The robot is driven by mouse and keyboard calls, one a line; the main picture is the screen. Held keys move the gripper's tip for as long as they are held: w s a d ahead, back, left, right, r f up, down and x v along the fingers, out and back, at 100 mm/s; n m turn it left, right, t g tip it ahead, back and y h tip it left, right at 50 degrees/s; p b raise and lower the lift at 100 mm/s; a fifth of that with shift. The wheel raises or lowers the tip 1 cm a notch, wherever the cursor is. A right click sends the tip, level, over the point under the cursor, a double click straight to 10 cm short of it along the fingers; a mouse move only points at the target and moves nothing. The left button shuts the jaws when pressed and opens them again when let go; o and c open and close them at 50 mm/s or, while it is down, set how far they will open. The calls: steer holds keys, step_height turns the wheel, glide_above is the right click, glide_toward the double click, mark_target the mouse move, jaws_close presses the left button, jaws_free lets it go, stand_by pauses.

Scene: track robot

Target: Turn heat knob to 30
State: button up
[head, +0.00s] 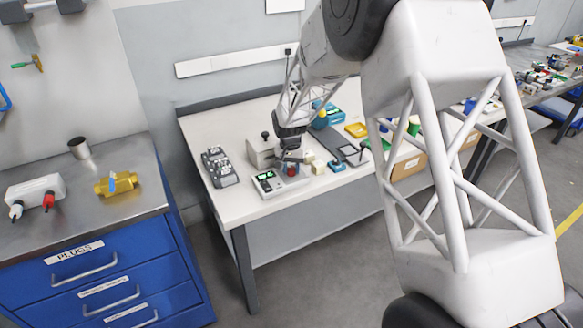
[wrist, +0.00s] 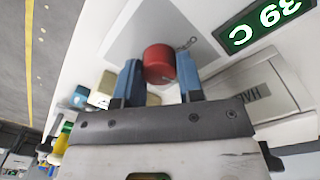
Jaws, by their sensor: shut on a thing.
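The heat knob (wrist: 159,62) is a red round knob on a grey panel. It also shows as a small red spot in the head view (head: 291,170), under my gripper (head: 289,155). In the wrist view, the two blue fingers of my gripper (wrist: 160,76) stand on either side of the knob, shut on it. The green-lit display (wrist: 264,24) beside the knob appears upside down in the wrist view and seems to read 39 C. In the head view the display (head: 268,177) is too small to read.
A light box with a black knob (head: 264,149) stands just behind the heat unit. A dark grey device (head: 219,166) sits to its left. Small pale blocks (head: 318,166) and a blue-topped piece (head: 336,166) lie to its right. The white table's front left is clear.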

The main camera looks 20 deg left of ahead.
mark_target(291, 168)
steer(key=shift+n, duration=0.6)
steer(key=o, duration=0.9)
steer(key=shift+r, duration=0.1)
steer(key=shift+a+r, duration=0.15)
steer(key=shift+r, duration=3.65)
steer(key=shift+s, duration=0.1)
